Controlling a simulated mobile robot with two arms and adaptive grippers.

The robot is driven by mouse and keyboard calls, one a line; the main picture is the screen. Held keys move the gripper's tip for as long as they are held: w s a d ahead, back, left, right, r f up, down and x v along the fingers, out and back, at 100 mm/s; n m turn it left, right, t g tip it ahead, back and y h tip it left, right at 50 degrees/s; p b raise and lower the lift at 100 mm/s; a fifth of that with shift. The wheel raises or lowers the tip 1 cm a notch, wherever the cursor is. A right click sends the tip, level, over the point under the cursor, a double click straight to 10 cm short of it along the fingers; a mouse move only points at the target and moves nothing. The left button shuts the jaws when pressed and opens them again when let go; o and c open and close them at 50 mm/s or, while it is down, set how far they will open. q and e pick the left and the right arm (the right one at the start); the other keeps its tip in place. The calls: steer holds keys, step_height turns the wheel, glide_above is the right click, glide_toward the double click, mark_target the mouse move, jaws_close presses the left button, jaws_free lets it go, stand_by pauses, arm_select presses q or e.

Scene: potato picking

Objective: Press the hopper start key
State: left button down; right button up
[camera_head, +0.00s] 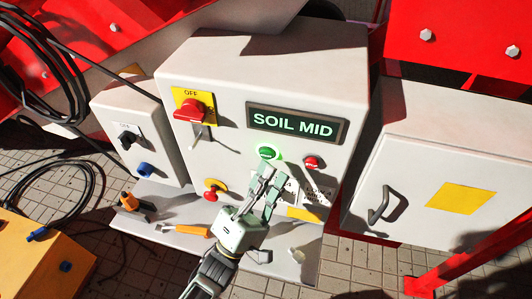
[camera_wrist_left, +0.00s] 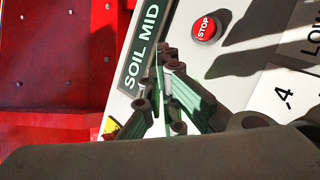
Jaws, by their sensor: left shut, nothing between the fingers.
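The green key (camera_head: 267,152), ringed by a bright green glow, sits on the front of the pale control box (camera_head: 215,75), below the display reading SOIL MID (camera_head: 293,123). A red button (camera_head: 311,162) is to its right; in the left wrist view it reads STOP (camera_wrist_left: 206,27). My left gripper (camera_head: 267,174) is shut and empty, its fingertips just below the green key in the head view. I cannot tell whether they touch it. In the left wrist view the fingers (camera_wrist_left: 163,62) point toward the panel beside the display, and the green key is not visible there. My right gripper is not in view.
A red rotary switch (camera_head: 192,109) on yellow and a red mushroom knob (camera_head: 214,188) are on the same panel. A ledge (camera_head: 150,228) below holds tools. A smaller box (camera_head: 130,112) stands left, a cabinet with a handle (camera_head: 378,206) right. Black cables (camera_head: 45,185) lie at left.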

arm_select(q)
steer(key=s, duration=0.1)
steer(key=s+a+p, duration=0.1)
steer(key=s, duration=0.2)
steer(key=shift+s+a+p, duration=0.25)
steer(key=shift+s+p, duration=0.1)
stand_by(0.8)
